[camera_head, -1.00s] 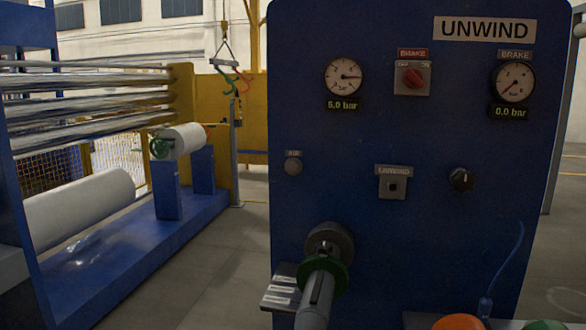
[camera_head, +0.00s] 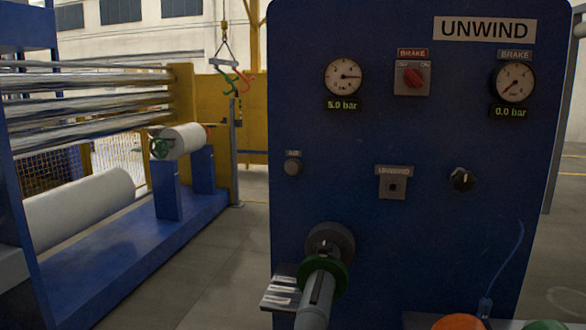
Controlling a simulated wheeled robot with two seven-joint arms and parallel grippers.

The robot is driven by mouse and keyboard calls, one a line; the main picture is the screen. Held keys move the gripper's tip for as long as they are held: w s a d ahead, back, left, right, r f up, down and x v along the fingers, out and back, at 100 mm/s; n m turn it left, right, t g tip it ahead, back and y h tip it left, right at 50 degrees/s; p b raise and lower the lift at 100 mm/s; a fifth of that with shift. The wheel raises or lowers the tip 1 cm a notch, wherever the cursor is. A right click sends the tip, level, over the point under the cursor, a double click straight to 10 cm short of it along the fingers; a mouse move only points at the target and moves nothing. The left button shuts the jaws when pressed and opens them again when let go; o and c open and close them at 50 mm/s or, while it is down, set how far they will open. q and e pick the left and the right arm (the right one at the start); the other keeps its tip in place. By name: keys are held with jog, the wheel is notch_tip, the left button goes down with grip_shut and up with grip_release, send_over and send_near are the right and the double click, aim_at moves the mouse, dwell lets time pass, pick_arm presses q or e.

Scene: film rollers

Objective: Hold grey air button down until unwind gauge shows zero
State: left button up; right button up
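The grey air button (camera_head: 293,167) sits under a small AIR label on the left part of the blue unwind panel (camera_head: 420,255). Nothing touches it. The left gauge (camera_head: 343,76) has a display (camera_head: 342,104) reading 5.0 bar. The right gauge (camera_head: 513,82), labelled BRAKE, has a display (camera_head: 511,112) reading 0.0 bar. The UNWIND sign (camera_head: 484,29) is at the top right. Neither of my grippers is in view.
A red brake switch (camera_head: 413,77), an UNWIND box (camera_head: 393,183) and a black knob (camera_head: 462,179) are also on the panel. A shaft with a green ring (camera_head: 321,277) sticks out from the lower panel. A white roll (camera_head: 182,141) rests on blue stands at the left.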

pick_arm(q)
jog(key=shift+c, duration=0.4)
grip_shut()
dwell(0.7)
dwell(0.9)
